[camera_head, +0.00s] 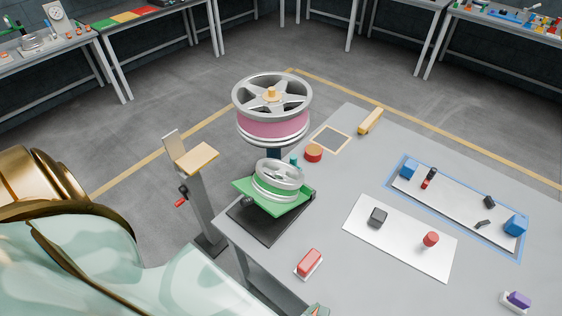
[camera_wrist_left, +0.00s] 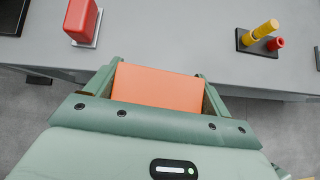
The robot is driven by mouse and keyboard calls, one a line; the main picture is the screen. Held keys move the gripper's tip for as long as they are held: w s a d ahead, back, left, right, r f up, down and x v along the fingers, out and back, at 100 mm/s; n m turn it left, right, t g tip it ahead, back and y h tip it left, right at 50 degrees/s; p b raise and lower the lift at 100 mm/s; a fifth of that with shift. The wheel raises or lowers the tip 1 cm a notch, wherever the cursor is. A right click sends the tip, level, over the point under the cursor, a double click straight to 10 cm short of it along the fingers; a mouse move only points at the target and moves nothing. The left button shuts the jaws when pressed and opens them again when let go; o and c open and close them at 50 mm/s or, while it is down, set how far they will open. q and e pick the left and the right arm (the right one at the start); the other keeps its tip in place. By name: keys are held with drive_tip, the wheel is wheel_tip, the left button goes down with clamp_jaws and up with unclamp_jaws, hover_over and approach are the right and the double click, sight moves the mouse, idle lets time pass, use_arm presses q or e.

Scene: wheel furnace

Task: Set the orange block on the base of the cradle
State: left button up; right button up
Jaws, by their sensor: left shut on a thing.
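The orange block (camera_wrist_left: 157,88) is clamped between the two fingers of my left gripper (camera_wrist_left: 158,72) in the left wrist view. It is held near the table's front edge, with grey floor showing below that edge. In the head view only a small part of my left gripper (camera_head: 317,311) shows at the bottom edge, and the block is mostly out of frame. A tan L-shaped rest (camera_head: 197,159) on a grey post and a green tilted tray (camera_head: 243,187) on a black base both stand left of centre. I cannot tell which is the cradle. My right gripper is not in view.
A small spoked wheel (camera_head: 278,178) lies on the green tray. A larger pink-banded wheel (camera_head: 272,122) stands behind it. A red block (camera_head: 309,261) on a white plate is near the table's front edge. White panels (camera_head: 402,250) with small parts lie to the right.

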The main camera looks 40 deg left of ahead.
use_arm(q)
drive_tip(key=w+a+f+n+y+b, duration=0.1)
drive_tip(key=a+b, duration=0.1)
drive_tip(key=a, duration=0.7)
drive_tip(key=w+a+f+b, duration=0.1)
drive_tip(key=a+f+b, duration=0.1)
drive_tip(key=a, duration=0.7)
drive_tip(key=w+a+r, duration=0.3)
drive_tip(key=a+r, duration=0.2)
drive_tip(key=r, duration=0.1)
drive_tip(key=w+a+f+b, duration=0.1)
drive_tip(key=w+a+f, duration=0.1)
drive_tip(key=w, duration=0.1)
drive_tip(key=w+a+f+b, duration=0.2)
drive_tip(key=w+a+f, duration=0.1)
drive_tip(key=w+a+f+b, duration=0.1)
drive_tip(key=w+a+f, duration=0.1)
drive_tip(key=w+f, duration=0.1)
drive_tip(key=shift+w+a+f, duration=0.15)
drive_tip(key=shift+w+f, duration=0.1)
drive_tip(key=shift+w, duration=0.3)
drive_tip(key=shift+w+a+f+b, duration=0.15)
drive_tip(key=shift+f+b, duration=0.1)
drive_tip(key=shift+b, duration=0.05)
drive_tip(key=shift+w+a+f+b, duration=0.15)
drive_tip(key=shift+f+b, duration=0.5)
drive_tip(key=shift+f, duration=1)
drive_tip(key=shift+f, duration=0.1)
